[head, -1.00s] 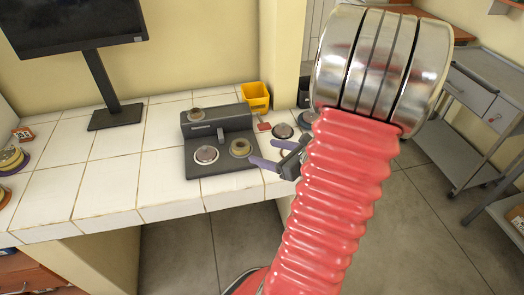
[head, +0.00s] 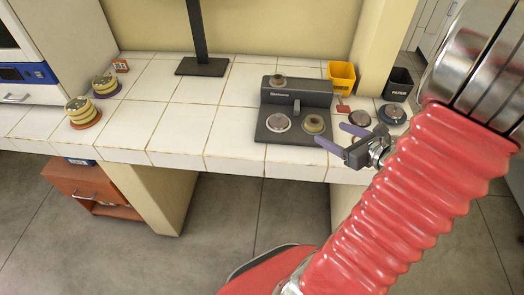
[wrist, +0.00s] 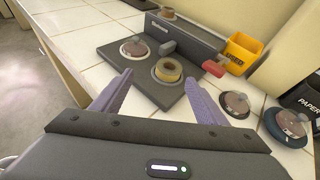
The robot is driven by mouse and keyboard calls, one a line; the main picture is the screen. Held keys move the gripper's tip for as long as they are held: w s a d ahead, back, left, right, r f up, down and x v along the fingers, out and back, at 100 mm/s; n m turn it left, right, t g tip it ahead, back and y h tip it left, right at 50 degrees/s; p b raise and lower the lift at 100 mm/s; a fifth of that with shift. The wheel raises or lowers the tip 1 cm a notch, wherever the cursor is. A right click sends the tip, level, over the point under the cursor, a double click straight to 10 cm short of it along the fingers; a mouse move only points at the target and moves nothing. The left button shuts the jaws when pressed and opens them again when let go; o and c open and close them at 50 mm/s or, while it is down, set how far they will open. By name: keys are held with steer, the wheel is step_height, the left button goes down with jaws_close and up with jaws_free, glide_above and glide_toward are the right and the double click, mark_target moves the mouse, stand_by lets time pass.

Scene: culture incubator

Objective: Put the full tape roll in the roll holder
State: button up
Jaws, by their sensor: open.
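A dark grey device (head: 290,133) with a raised back panel sits on the white tiled counter. I cannot tell for certain which roll is the full one or which part is the holder. My gripper (head: 329,133) is open and empty, at the device's front right. In the wrist view its purple fingers point toward the tan roll (wrist: 169,69), short of it.
A yellow bin (head: 341,76) and a black bin (head: 398,85) stand right of the device. Discs with knobs (head: 391,114) lie before them. Stacked rolls (head: 83,112) stand at the left. A monitor stand (head: 202,67) is behind. The counter's middle is clear.

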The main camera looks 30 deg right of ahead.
steer(key=a+r+n+g+y, duration=0.35)
steer(key=a+n, duration=0.55)
steer(key=a, duration=0.3)
steer(key=a+r+n+g+y, duration=0.2)
steer(key=a+n+g, duration=0.2)
steer(key=a+n, duration=0.7)
steer(key=s+a+r+n+h, duration=0.5)
steer(key=a+r+n+h, duration=0.1)
steer(key=n, duration=0.9)
step_height(320, 180, up, 2)
steer(key=shift+s+a+r, duration=0.1)
steer(key=shift+s+a, duration=0.05)
steer(key=shift+a, duration=0.7)
